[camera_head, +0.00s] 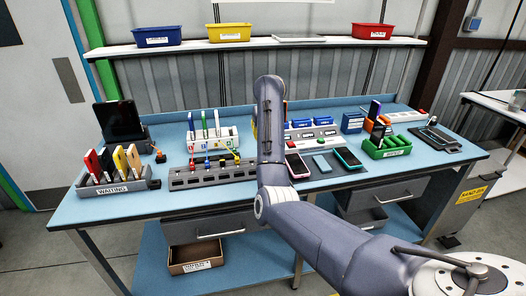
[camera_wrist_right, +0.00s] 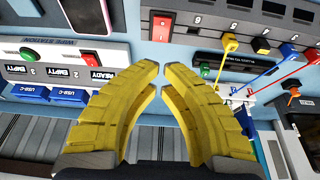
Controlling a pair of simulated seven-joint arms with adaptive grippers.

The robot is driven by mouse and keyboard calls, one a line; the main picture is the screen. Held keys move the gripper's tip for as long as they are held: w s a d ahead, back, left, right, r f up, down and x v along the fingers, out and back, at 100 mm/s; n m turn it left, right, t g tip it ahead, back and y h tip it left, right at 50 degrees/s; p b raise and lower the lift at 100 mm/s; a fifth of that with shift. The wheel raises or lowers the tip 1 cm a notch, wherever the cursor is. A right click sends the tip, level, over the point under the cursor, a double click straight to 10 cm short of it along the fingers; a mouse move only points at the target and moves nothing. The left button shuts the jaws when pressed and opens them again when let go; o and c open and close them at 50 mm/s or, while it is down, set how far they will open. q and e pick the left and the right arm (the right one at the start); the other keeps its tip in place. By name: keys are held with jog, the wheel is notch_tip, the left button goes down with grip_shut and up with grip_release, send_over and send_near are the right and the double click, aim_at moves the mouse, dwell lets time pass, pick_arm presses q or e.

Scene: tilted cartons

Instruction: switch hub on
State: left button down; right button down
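The hub (camera_head: 205,180) is a dark grey strip with a row of ports on the blue bench in the head view. Its right end is hidden behind my right arm. In the right wrist view the hub (camera_wrist_right: 225,22) crosses the top, with numbered ports and a red switch (camera_wrist_right: 162,25) at its end. Blue, red and yellow plugs are in or by its ports. My right gripper (camera_wrist_right: 160,68) shows there as two yellow fingers, tips nearly touching, nothing between them, below the switch in the picture. Whether the switch is on cannot be told. My left gripper is out of view.
The wipe station (camera_head: 310,132), with red and green buttons, is right of my arm. A white card reader (camera_head: 212,137) stands behind the hub. A waiting rack (camera_head: 115,183) is at left; phones (camera_head: 298,165) and a green tray (camera_head: 388,148) are at right. Cables cross near the gripper.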

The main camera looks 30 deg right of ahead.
jog(key=x, duration=0.7)
jog(key=shift+s+a+f, duration=0.1)
jog(key=shift+s+f, duration=0.2)
jog(key=shift+s, duration=0.05)
jog(key=shift+w+f, duration=0.25)
jog(key=shift+f, duration=0.25)
jog(key=shift+s, duration=0.1)
jog(key=shift+s+a+r, duration=0.15)
jog(key=shift+s+r, duration=0.2)
jog(key=shift+s, duration=0.25)
jog(key=shift+r, duration=0.1)
